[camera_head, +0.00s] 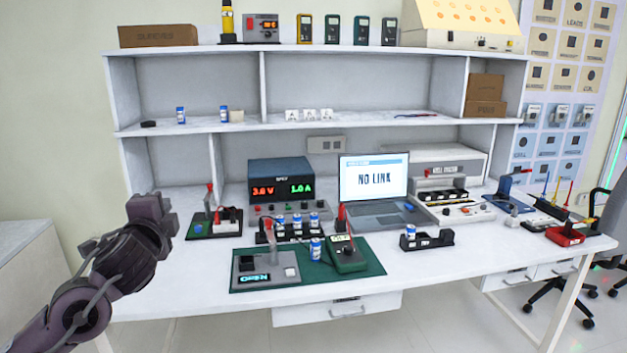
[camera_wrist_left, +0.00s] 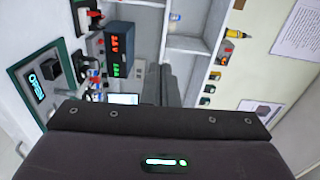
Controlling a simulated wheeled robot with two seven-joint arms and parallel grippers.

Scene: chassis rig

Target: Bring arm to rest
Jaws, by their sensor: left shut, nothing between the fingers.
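My left arm comes in from the left in the head view, with its gripper (camera_head: 149,207) raised in front of the bench's left end, apart from everything on it. In the left wrist view the fingers (camera_wrist_left: 160,85) are together with nothing between them. The white workbench (camera_head: 180,290) with shelves stands ahead. My right gripper does not show in either view.
A green mat (camera_head: 375,268) holds a device with a lit display, a battery cell and a green meter (camera_head: 346,257). Behind stand a power supply (camera_head: 281,180) and a laptop (camera_head: 373,180) reading "NO LINK". The bench's front left surface is clear.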

